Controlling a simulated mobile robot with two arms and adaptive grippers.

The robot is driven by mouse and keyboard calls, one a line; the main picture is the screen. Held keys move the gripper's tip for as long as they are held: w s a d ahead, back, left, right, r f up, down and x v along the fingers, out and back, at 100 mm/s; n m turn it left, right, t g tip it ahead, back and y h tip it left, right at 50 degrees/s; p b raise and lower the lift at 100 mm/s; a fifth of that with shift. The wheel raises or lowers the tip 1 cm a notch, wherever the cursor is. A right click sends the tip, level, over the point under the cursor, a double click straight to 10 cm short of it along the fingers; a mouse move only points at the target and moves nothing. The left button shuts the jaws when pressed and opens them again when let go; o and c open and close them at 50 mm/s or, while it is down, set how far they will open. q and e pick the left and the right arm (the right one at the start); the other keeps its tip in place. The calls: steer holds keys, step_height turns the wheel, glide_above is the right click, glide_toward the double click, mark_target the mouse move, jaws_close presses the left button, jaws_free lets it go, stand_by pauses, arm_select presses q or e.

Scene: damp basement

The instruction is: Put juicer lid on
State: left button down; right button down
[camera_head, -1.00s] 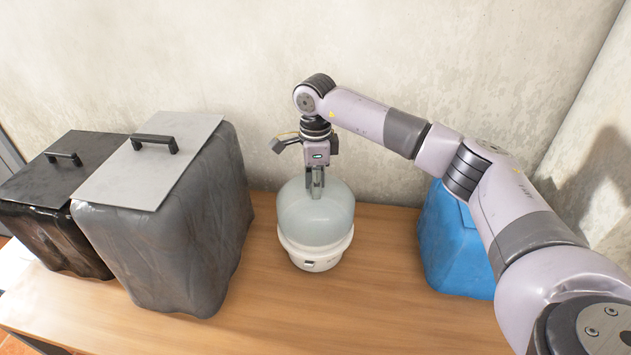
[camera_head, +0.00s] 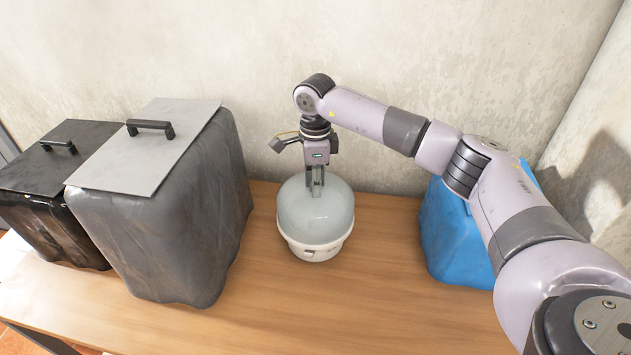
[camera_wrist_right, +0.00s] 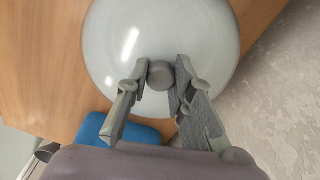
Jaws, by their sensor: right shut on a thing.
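The juicer lid (camera_head: 300,212) is a pale, translucent dome with a small grey knob (camera_wrist_right: 160,75) on top. It rests level over the white round juicer base (camera_head: 318,251) on the table, and the two look lined up. I see no clear gap, though the far side of the seam is hidden. My right gripper (camera_head: 316,188) points down from above and is shut on the lid's knob. In the right wrist view its fingers (camera_wrist_right: 160,82) stand on either side of the knob. My left gripper is out of view.
A large grey bin (camera_head: 190,235) with a flat handled lid and a black bin (camera_head: 50,220) stand left. A blue container (camera_head: 450,245) stands right, partly behind my right arm. The wooden table (camera_head: 370,290) is clear in front. A concrete wall (camera_head: 230,60) rises behind.

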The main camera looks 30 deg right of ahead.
steer(key=shift+f, duration=0.2)
stand_by(0.5)
steer(key=c, duration=1.3)
jaws_free()
step_height(320, 180, up, 12)
